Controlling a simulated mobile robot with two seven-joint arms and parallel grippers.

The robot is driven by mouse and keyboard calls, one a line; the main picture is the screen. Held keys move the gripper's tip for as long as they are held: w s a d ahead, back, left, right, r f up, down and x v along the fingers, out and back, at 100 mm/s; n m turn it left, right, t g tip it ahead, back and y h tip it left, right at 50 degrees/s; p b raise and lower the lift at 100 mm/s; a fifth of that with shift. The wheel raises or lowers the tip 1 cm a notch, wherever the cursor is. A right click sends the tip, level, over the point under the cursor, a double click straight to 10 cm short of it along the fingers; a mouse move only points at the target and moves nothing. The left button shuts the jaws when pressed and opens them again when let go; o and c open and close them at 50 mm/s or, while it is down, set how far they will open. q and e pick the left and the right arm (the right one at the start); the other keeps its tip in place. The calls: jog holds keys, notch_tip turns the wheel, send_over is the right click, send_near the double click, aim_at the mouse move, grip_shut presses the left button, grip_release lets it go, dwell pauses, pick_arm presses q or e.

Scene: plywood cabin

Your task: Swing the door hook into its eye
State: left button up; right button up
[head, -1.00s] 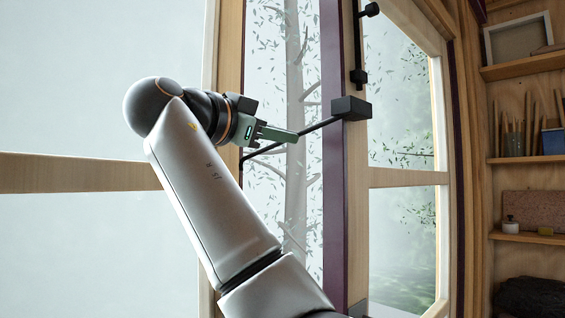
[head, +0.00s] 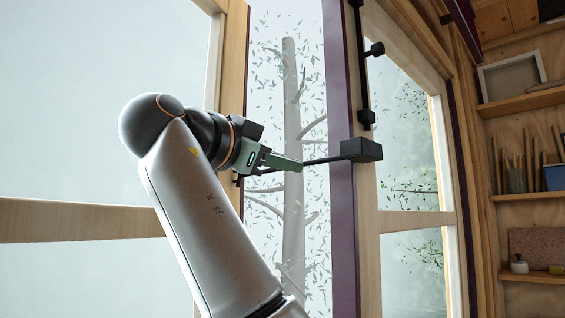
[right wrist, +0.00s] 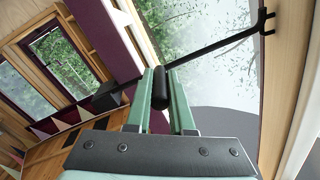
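The door hook is a thin black rod (head: 322,160). It runs from a black block (head: 362,150) on the post at right down-left toward the pale wooden post at left. My right gripper (head: 296,163) has its green fingers at the rod. In the right wrist view the fingers (right wrist: 164,74) close around a dark rounded knob (right wrist: 160,92) beside the rod (right wrist: 215,46). The rod's far end (right wrist: 264,20) shows bent black parts at the pale frame. I cannot tell hook tip from eye there, or whether they are engaged. My left gripper is out of view.
A large pane with a wooden rail (head: 80,221) lies at left, behind my right arm. A vertical black bar handle (head: 362,75) is above the block. Shelves with brushes (head: 515,170) and jars line the right wall.

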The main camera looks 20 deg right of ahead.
jog(key=o, duration=0.4)
jog(key=shift+o, duration=0.2)
jog(key=v, duration=0.7)
jog(key=shift+s+a+p, duration=0.2)
jog(key=shift+a+p, duration=0.05)
jog(key=shift+p, duration=0.1)
